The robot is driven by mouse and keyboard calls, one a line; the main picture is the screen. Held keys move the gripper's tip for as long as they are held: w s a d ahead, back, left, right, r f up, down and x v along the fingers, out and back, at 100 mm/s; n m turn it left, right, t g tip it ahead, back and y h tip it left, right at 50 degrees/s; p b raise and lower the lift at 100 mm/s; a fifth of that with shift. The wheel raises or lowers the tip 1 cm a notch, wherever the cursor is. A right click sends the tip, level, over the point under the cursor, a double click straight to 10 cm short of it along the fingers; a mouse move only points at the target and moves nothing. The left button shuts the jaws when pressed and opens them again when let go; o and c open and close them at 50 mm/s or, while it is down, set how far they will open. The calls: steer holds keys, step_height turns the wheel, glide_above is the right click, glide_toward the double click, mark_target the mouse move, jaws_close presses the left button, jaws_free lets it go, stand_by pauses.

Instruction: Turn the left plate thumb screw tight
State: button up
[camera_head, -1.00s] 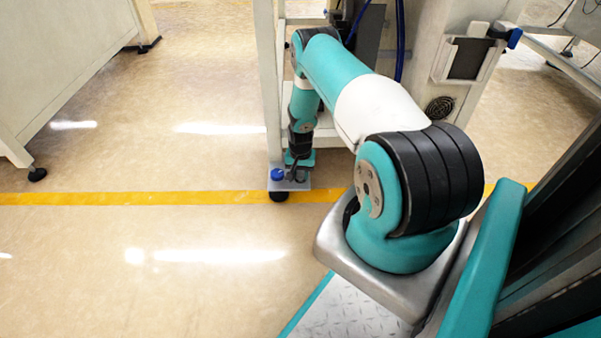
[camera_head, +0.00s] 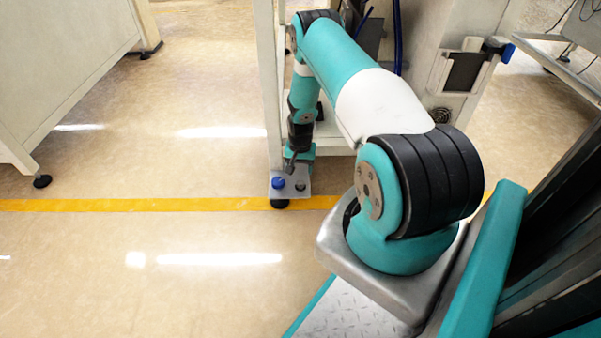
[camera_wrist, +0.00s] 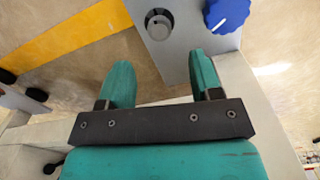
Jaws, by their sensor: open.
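A small metal plate (camera_head: 290,193) at the foot of the cream frame carries two thumb screws. The blue thumb screw (camera_head: 278,182) is on its left in the head view. The dark, grey-topped thumb screw (camera_head: 300,186) is on its right. In the wrist view the plate (camera_wrist: 188,30) shows at the top, with the blue thumb screw (camera_wrist: 226,14) at right and the grey-topped one (camera_wrist: 159,25) at left. My gripper (camera_wrist: 161,62) is open and empty, its teal fingers short of both screws. In the head view my gripper (camera_head: 292,163) is just behind the plate.
The cream frame (camera_head: 270,95) rises behind the plate, close to my arm. A white cabinet (camera_head: 65,70) stands at far left. The floor between is clear, crossed by a yellow line (camera_head: 130,205). A dark panel in a holder (camera_head: 464,71) is at upper right.

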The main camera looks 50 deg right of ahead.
step_height(320, 180, up, 10)
steer(key=p, duration=0.3)
steer(key=shift+r+p, duration=0.2)
steer(key=shift+p, duration=0.1)
steer(key=w+a+r+n+t+y+p, duration=0.15)
steer(key=a+r+n, duration=0.25)
steer(key=a+r, duration=0.8)
steer(key=w+a+r+n, duration=0.3)
steer(key=a+r+n, duration=0.1)
steer(key=a+r, duration=0.75)
steer(key=s+a+r+n+y, duration=0.2)
steer(key=s+a+r+n, duration=0.4)
steer(key=s+a+r, duration=0.8)
steer(key=s+a+r+n+g, duration=0.1)
steer(key=s+a+r+n, duration=0.1)
steer(key=s, duration=0.4)
steer(key=s+a+r+n+g, duration=0.1)
steer(key=s+a+r+n, duration=0.15)
steer(key=s, duration=0.25)
step_height(320, 180, up, 38)
steer(key=p, duration=3.8)
steer(key=shift+s+d+r+y+p, duration=0.15)
steer(key=shift+s+y+p, duration=0.1)
steer(key=shift+y+p, duration=0.15)
